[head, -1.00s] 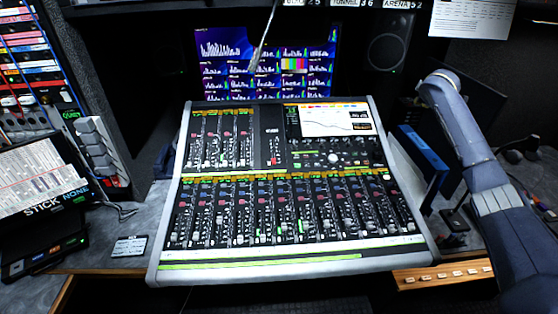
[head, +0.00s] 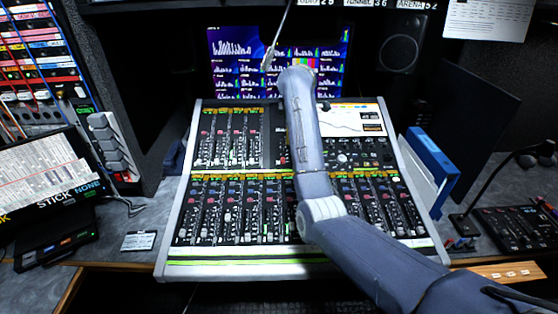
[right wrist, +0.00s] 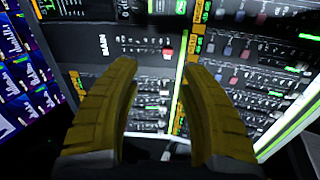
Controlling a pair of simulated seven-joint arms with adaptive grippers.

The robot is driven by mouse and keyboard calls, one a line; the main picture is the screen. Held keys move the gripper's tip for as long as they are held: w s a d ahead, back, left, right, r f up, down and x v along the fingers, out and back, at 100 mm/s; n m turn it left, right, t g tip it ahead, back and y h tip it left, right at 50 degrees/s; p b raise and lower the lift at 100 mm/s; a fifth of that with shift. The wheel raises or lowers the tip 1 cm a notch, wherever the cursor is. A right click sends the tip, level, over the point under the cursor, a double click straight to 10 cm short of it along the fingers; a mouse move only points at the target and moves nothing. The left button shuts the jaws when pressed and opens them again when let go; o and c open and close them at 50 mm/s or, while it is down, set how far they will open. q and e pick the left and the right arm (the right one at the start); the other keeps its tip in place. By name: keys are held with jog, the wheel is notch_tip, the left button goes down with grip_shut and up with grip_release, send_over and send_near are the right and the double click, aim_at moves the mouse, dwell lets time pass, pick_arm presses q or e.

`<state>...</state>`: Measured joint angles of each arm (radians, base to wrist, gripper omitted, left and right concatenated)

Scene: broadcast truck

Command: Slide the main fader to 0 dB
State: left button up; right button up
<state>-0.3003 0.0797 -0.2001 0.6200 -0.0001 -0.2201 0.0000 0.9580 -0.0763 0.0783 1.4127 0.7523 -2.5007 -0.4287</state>
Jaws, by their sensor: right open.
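The mixing console (head: 180,225) stands in the middle of the head view. In the right wrist view its MAIN section (right wrist: 125,42) shows a dark panel with a fader slot and a reddish fader cap (right wrist: 168,51). My right gripper (right wrist: 158,67) has two yellow fingers, spread apart with nothing between them. The red cap appears just beyond and between the fingertips, with no visible contact. In the head view my right arm crosses the console and hides most of the MAIN section and the gripper. The dB marks are too small to read. My left gripper is in neither view.
A lit monitor (head: 235,60) stands behind the console. A thin gooseneck (head: 280,30) hangs down before it. A blue binder (head: 430,155) stands to the right, and a small black control panel (head: 515,228) lies farther right. Channel faders (head: 230,215) fill the console's front.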

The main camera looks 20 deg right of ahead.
jog(key=a, duration=0.3)
send_near(284, 160)
jog(key=shift+n, duration=0.4)
jog(key=x, duration=0.9)
jog(key=shift+w+f, duration=0.25)
jog(key=shift+f, duration=0.05)
jog(key=shift+c, duration=0.5)
grip_shut()
jog(key=shift+d, duration=0.2)
